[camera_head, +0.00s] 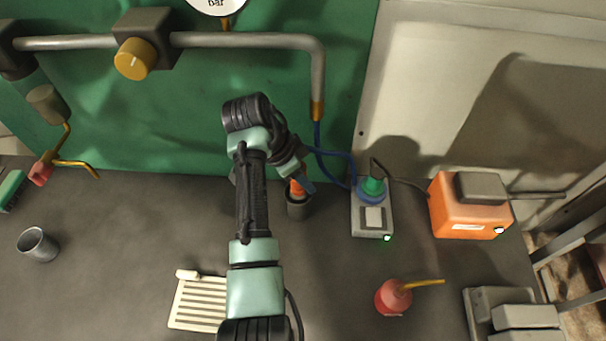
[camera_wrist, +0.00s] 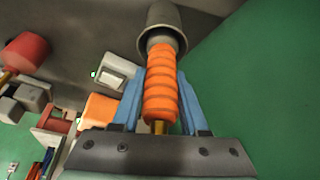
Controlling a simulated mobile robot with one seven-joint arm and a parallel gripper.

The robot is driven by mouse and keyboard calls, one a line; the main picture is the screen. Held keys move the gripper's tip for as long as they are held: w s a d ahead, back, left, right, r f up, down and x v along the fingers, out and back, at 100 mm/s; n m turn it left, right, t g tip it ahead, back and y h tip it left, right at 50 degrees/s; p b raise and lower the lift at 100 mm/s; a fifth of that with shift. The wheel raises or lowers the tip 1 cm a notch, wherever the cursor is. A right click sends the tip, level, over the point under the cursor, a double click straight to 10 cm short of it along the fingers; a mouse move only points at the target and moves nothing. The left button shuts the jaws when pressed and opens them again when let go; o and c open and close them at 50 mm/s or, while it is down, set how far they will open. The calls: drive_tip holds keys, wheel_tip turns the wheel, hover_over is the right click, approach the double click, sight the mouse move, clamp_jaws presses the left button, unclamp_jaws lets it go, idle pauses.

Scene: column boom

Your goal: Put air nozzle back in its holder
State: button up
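The air nozzle appears to be the orange ribbed piece (camera_head: 297,188), with a brass-coloured end towards my palm in the wrist view (camera_wrist: 160,88). Its far end is at the mouth of a dark grey cup-shaped holder (camera_head: 297,208), which also shows in the wrist view (camera_wrist: 163,17). How deep it sits inside is hidden. My gripper (camera_head: 303,181) has its blue fingers on both sides of the orange grip, close against it, and looks shut on it in the wrist view (camera_wrist: 163,85). The nozzle looks roughly in line with the holder.
Right of the holder stand a grey box (camera_head: 371,222) with a green-and-blue top and an orange box (camera_head: 466,207). A red oil can (camera_head: 391,298), a slatted tray (camera_head: 199,302) and a metal cup (camera_head: 38,244) stand nearer. A blue hose (camera_head: 327,154) hangs behind.

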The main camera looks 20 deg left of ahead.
drive_tip(key=o, duration=0.3)
drive_tip(key=shift+o, duration=0.2)
drive_tip(key=p+v, duration=0.1)
drive_tip(key=v, duration=1.1)
drive_tip(key=shift+r+p, duration=0.15)
drive_tip(key=shift+p, duration=0.2)
